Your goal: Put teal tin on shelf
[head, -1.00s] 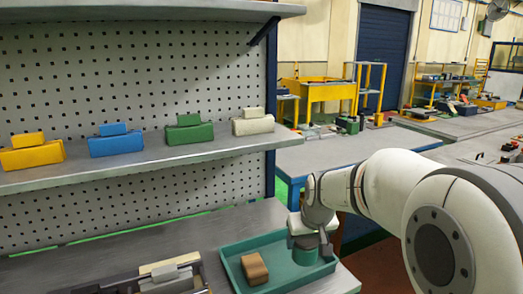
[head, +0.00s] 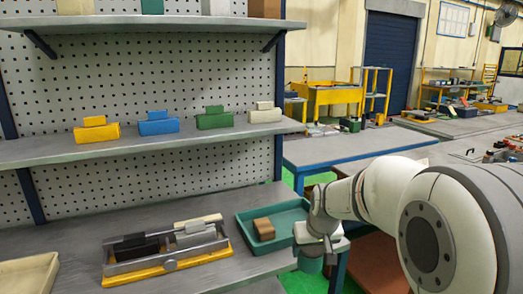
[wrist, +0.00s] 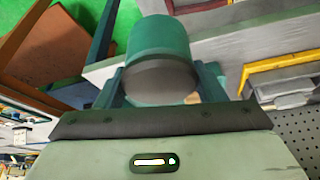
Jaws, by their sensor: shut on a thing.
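The teal tin (head: 311,263) hangs below my gripper (head: 320,243) in the head view, just off the right front edge of the teal tray. In the wrist view the tin (wrist: 158,40) sits between the two fingers of my gripper (wrist: 160,82), which is shut on it. The lower shelf (head: 150,149) of the pegboard rack carries a yellow, a blue, a green and a cream block. The upper shelf (head: 180,24) carries several boxes, cut off by the top of the picture.
The teal tray (head: 285,213) holds a brown block (head: 264,229). A yellow-edged rack (head: 165,255) with black and grey parts stands on the bench, with a cream tray (head: 28,275) at far left. A blue table (head: 360,149) stands behind my arm. The lower shelf has gaps between blocks.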

